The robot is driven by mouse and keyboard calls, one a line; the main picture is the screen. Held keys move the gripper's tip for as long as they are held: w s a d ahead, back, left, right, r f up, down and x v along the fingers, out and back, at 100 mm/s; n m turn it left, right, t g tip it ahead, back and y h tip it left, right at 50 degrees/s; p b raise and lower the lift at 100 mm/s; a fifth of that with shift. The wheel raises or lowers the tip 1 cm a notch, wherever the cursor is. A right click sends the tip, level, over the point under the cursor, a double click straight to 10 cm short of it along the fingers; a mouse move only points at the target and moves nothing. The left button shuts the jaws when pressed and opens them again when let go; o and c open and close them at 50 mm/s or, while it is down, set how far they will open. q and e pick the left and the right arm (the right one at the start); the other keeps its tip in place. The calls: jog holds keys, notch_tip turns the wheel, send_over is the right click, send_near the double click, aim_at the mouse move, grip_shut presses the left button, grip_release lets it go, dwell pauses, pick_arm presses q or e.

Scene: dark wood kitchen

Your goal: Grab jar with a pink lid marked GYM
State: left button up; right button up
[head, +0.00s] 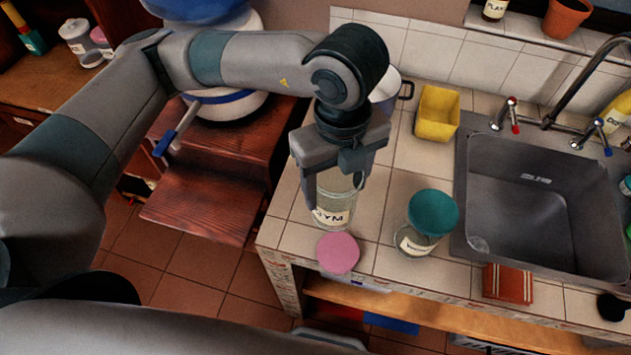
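The clear glass jar marked GYM (331,216) is at the counter's left front edge, its label facing me. A round pink lid (337,252) shows just below the label; I cannot tell whether it is fixed to this jar. My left gripper (336,190) points down with one finger on each side of the glass jar. The fingers hide parts of its sides and top. I cannot tell whether they press on the glass. My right gripper is not in view.
A teal-lidded jar (432,212) stands right of the GYM jar. Beyond are a yellow container (437,112) and a white pot (386,92). The sink (540,200) is at the right. A red cloth (508,283) lies at the front edge. Wooden steps (200,205) are left of the counter.

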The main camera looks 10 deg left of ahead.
aim_at(351, 191)
pick_arm(q)
jog(key=shift+s+d+r+b, duration=0.2)
jog(key=shift+s+d+r, duration=0.25)
jog(key=shift+d, duration=0.25)
jog(key=shift+s+d+r+b, duration=0.2)
jog(key=shift+s+d+r, duration=0.1)
jog(key=shift+d+r, duration=0.3)
jog(key=shift+f, duration=0.1)
